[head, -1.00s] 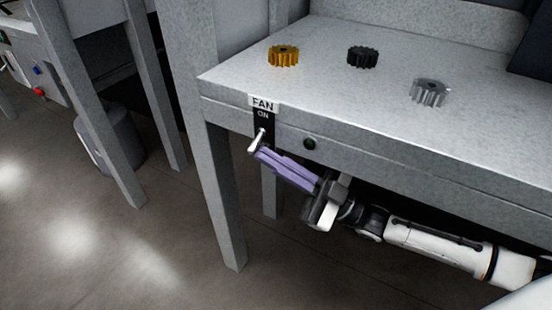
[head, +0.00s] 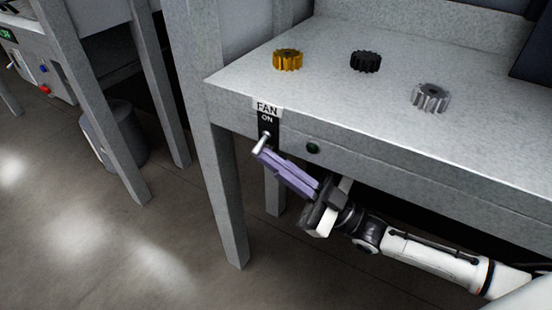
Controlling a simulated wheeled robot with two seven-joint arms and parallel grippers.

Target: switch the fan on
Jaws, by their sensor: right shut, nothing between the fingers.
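The fan switch is a silver toggle lever (head: 264,142) on a black plate on the front edge of the table, under a white label (head: 267,107) reading FAN, with ON printed below it. The lever sticks out toward the lower left. My right gripper (head: 261,153) is shut and empty, its purple fingers at the lever's lower end; I cannot tell if they touch it. A small round indicator (head: 313,148) to the right of the switch looks dark green. My left gripper is out of view.
On the table (head: 349,108) stand a gold gear (head: 288,60), a black gear (head: 366,61) and a silver gear (head: 431,98). A table leg (head: 225,200) is left of my gripper. A grey bin (head: 113,135) stands on the floor.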

